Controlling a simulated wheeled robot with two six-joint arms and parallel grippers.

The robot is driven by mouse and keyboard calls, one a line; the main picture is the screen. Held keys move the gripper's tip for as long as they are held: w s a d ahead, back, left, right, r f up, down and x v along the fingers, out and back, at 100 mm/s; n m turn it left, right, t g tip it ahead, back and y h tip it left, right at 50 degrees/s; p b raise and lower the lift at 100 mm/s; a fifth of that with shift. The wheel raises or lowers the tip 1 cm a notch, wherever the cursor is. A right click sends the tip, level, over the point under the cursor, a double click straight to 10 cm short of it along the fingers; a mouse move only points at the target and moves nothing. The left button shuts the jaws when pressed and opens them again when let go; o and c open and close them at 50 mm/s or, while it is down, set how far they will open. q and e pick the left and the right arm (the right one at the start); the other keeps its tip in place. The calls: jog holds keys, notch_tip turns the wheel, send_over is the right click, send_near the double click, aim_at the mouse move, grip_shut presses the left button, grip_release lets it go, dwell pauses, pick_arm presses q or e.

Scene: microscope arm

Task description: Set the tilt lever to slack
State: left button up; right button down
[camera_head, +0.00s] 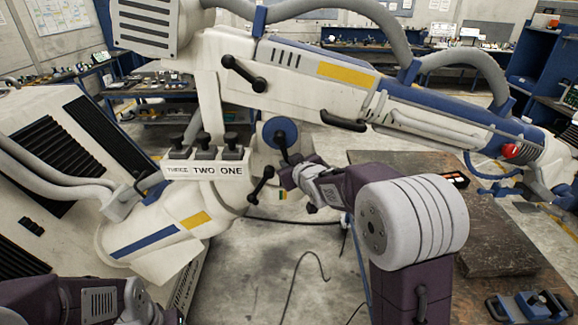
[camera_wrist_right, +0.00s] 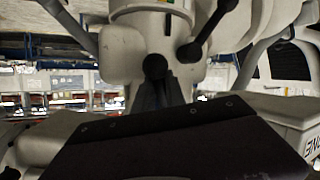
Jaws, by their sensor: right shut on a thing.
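The white microscope arm (camera_head: 290,75) carries several black-knobbed levers. One lever (camera_head: 281,142) sits on a blue round hub (camera_head: 270,130) below the beam. My right gripper (camera_head: 291,166) is at this lever's lower end. In the right wrist view my right gripper (camera_wrist_right: 157,94) is shut on a round black knob (camera_wrist_right: 155,67). A second lever (camera_head: 260,184) with ball ends is close by on the left; a black ball-ended lever (camera_wrist_right: 205,32) shows beside the gripped knob. I cannot read which lever is marked tilt. My left gripper is out of view; only part of my left arm shows.
Three black-handled switches (camera_head: 205,150) stand above a white label strip just left of my right gripper. Another lever (camera_head: 244,73) is on the beam above. A brown-topped table (camera_head: 400,160) is at the right, and cables lie on the floor.

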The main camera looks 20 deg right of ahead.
jog(key=shift+s+f, duration=0.2)
jog(key=shift+f, duration=0.5)
jog(key=shift+d+n+g+h+b, duration=0.3)
jog(key=shift+b, duration=0.55)
jog(key=d+n+h+b, duration=0.1)
jog(key=b, duration=0.6)
jog(key=shift+s+f+b, duration=0.15)
jog(key=shift+b, duration=0.2)
jog(key=d+r+n+g+h+p, duration=0.1)
jog(key=d+r+n+g+h, duration=0.1)
jog(key=r+n+h, duration=0.3)
jog(key=shift+s+d+r+p, duration=0.35)
jog(key=shift+d+r, duration=0.4)
jog(key=shift+r, duration=0.3)
jog(key=shift+r+n, duration=0.1)
jog(key=shift+n, duration=0.2)
